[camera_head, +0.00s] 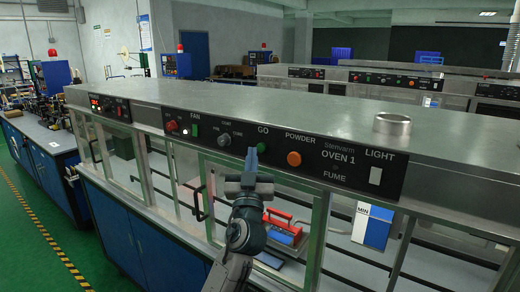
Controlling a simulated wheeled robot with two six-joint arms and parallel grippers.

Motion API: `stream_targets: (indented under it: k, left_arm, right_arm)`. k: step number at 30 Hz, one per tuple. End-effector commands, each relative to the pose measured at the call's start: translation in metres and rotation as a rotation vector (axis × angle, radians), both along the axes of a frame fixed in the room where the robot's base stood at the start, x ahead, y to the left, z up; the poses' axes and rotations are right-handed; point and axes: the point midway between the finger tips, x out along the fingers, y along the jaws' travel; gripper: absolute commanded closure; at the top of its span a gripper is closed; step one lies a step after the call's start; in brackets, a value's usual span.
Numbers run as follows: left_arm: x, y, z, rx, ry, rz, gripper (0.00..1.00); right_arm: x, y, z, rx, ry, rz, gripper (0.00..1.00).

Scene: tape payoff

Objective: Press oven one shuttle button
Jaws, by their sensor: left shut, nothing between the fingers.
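The oven one control panel (328,150) is a black strip along the front of the steel top, labelled OVEN 1. A green button (261,147) sits below the GO label, partly covered by my left gripper. My left gripper (251,156) is shut and empty, its tips pointing up at the panel just beside that green button. Whether the tips touch the button or the panel, I cannot tell. No label reading "shuttle" can be made out. My right gripper is not in view.
An orange button (294,159) lies right of GO, and a white light switch (375,176) further right. A dark knob (224,139) and red knob (171,126) lie left. A steel ring (392,125) stands on top. Red-handled things (284,227) lie behind the glass.

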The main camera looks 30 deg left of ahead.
Motion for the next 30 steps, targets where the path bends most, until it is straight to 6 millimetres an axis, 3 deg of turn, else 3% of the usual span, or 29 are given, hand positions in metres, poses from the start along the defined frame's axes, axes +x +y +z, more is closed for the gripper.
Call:
stream_targets:
  k: [30]
  left_arm:
    - [0.0086, -0.0007, 0.0002, 0.0, 0.0, 0.0, 1.0]
  right_arm:
    - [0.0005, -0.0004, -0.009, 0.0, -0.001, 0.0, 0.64]
